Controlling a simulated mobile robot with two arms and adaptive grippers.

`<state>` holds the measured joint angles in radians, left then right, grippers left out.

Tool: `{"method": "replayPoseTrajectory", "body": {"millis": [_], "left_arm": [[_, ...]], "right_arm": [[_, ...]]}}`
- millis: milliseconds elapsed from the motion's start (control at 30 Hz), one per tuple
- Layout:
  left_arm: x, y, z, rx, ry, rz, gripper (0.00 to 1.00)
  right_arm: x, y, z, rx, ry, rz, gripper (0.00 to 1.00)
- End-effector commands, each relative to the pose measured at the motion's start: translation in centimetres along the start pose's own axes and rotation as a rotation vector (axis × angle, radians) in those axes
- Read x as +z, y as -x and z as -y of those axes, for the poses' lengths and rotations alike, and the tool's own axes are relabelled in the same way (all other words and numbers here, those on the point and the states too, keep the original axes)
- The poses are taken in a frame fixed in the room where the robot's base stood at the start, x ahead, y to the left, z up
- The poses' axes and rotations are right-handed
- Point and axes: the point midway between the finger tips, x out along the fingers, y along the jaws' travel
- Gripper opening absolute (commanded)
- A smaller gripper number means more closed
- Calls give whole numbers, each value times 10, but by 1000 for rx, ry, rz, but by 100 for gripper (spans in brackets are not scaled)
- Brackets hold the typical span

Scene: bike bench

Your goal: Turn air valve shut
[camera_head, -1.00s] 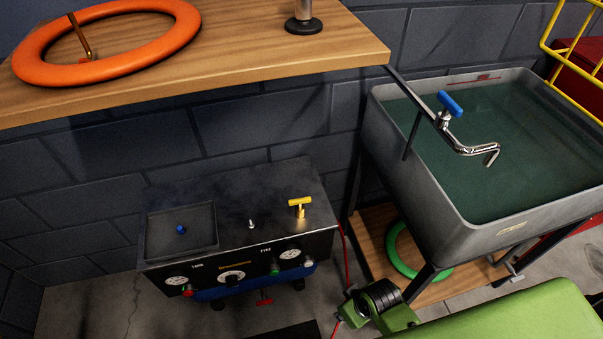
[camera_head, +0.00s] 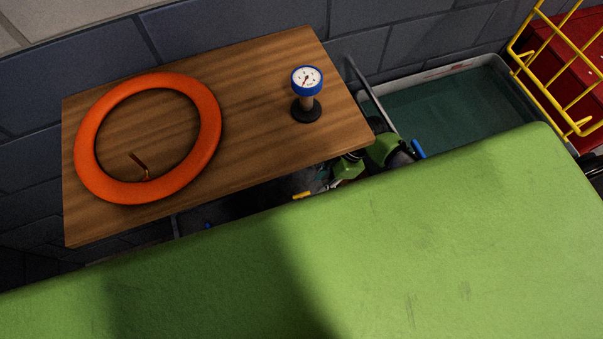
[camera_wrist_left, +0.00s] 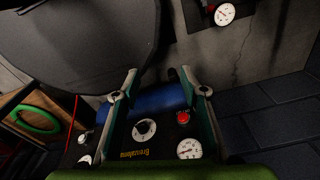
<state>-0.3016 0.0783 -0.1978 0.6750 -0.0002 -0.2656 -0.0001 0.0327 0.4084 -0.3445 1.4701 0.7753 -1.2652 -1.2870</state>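The frames do not label the air valve. A yellow handle (camera_head: 302,195) shows just past the shelf's front edge in the head view, partly hidden; earlier it showed as a T on the metal box's top. My right gripper (camera_head: 322,183) is small and mostly hidden beside it, to its right; whether it touches the handle or is open cannot be told. In the left wrist view my left gripper (camera_wrist_left: 158,85) is open and empty, its fingers apart in front of the box's panel (camera_wrist_left: 155,135) and a blue cylinder (camera_wrist_left: 157,99). The left gripper does not show in the head view.
A wooden shelf (camera_head: 245,95) holds an orange ring (camera_head: 205,150) and a blue-rimmed gauge (camera_head: 306,80). A grey sink (camera_head: 490,66) with a blue-handled tap (camera_head: 418,149) stands right, near a yellow wire basket (camera_head: 553,75). A large green surface fills the foreground.

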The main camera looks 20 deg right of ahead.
Motion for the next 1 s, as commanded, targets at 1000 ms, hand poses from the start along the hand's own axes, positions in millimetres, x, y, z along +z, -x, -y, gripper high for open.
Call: {"method": "replayPoseTrajectory", "body": {"millis": [1000], "left_arm": [[10,-68,1,-2,1,10,40]], "right_arm": [[-6,-76,-20,-19,78,-17,25]]}}
